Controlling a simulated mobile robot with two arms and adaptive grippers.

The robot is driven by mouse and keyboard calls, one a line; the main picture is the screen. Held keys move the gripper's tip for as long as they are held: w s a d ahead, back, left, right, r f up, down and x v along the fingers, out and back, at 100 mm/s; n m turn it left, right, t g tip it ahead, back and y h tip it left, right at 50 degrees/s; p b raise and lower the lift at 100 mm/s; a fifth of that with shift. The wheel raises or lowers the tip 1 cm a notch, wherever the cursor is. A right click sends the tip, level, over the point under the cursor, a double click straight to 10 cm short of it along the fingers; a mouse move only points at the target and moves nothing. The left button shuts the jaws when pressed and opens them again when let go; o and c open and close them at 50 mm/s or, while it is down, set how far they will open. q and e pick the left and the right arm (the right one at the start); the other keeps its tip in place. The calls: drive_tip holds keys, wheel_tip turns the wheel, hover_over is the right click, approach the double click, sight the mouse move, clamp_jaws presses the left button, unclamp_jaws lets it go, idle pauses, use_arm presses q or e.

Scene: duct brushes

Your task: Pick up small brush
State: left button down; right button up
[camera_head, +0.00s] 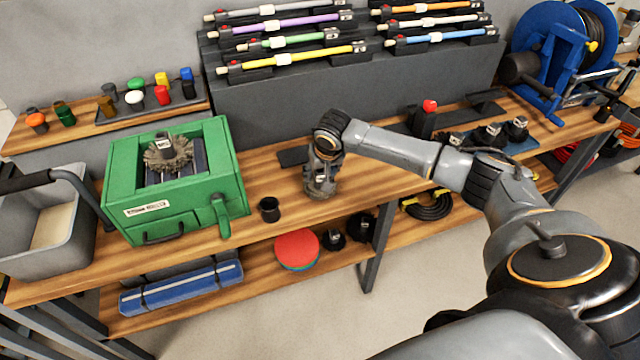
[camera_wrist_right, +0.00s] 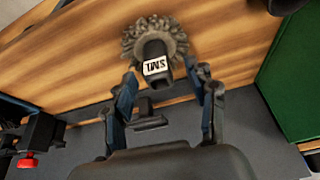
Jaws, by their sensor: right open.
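The small brush (camera_wrist_right: 154,40) has a round head of grey-brown bristles and a dark hub with a white label that looks like "SML" upside down. It stands on the wooden bench, and its hub also shows in the head view (camera_head: 320,181) under my right gripper (camera_head: 323,160). In the right wrist view my right gripper (camera_wrist_right: 166,88) is open, with one finger on each side of the hub. Whether the fingers touch the hub is not clear. My left gripper is not in view.
A green box (camera_head: 185,213) holding a larger brush (camera_head: 168,152) stands left on the bench (camera_head: 275,235). A small black cup (camera_head: 269,210) sits between box and gripper. A dark rack (camera_head: 300,95) of coloured rods stands behind. A blue mat (camera_head: 545,138) with several fittings lies right.

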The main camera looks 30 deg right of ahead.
sight(321, 180)
drive_tip(key=x, duration=0.3)
drive_tip(key=shift+d+f, duration=0.15)
drive_tip(key=shift+f, duration=0.2)
clamp_jaws()
drive_tip(key=shift+r, duration=0.15)
drive_tip(key=shift+r, duration=0.25)
wheel_tip(321, 180, up, 2)
drive_tip(key=shift+w+r+b, duration=0.1)
drive_tip(key=shift+b, duration=0.4)
drive_tip(key=s+a+r+b, duration=0.1)
drive_tip(key=s+a+r, duration=0.8)
drive_tip(key=a+r, duration=0.1)
drive_tip(key=shift+s+b, duration=0.35)
drive_tip(key=shift+s, duration=0.05)
